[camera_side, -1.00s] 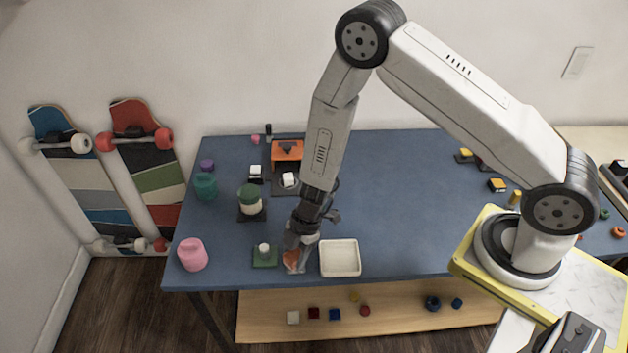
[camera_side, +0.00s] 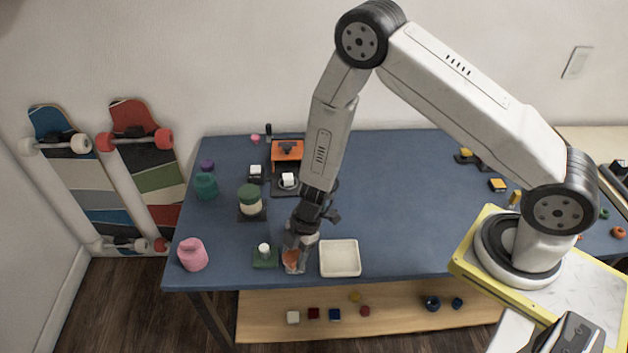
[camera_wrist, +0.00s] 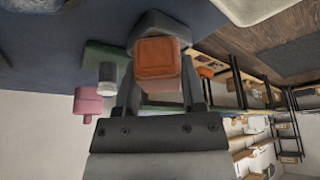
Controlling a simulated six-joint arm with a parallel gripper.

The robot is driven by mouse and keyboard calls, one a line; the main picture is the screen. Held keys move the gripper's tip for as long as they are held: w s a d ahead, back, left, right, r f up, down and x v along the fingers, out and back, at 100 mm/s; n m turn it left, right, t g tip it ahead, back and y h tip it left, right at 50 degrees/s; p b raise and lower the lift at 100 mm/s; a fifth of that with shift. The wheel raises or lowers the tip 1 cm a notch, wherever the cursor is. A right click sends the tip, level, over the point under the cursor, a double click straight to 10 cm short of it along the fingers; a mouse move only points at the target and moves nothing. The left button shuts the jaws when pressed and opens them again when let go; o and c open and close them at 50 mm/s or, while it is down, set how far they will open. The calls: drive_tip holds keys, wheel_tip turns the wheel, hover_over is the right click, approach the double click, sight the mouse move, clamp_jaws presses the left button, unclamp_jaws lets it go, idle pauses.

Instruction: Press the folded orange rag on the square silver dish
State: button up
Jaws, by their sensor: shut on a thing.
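The folded orange rag (camera_wrist: 156,58) shows as a small orange block between my gripper's fingers in the wrist view. In the side view the rag (camera_side: 291,257) is a small orange patch under my gripper (camera_side: 294,261), near the table's front edge. My gripper (camera_wrist: 160,85) is shut on the rag. The square silver dish (camera_wrist: 152,20) shows as a grey rim just behind the rag. In the side view the dish (camera_side: 293,271) is mostly hidden by the fingers and rag. I cannot tell how firmly the rag touches the dish.
A white tray (camera_side: 340,272) stands close on the right. A green-lidded jar (camera_side: 250,200) is farther back. The table's middle right is clear.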

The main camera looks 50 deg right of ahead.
sight(295, 254)
drive_tip(key=shift+r, duration=3.5)
drive_tip(key=w+d+r+m+t+h, duration=0.1)
drive_tip(key=d+r+m+t+h, duration=0.1)
drive_tip(key=d+r+m, duration=0.5)
drive_tip(key=w+d+r+m+t+h, duration=0.1)
drive_tip(key=d+r+m+t+h, duration=0.1)
drive_tip(key=d+r+m, duration=0.4)
drive_tip(key=shift+w+d+r+m+h, duration=0.15)
drive_tip(key=shift+d+r+m+h, duration=0.2)
drive_tip(key=shift+d+m, duration=2.5)
drive_tip(key=shift+d+n, duration=0.65)
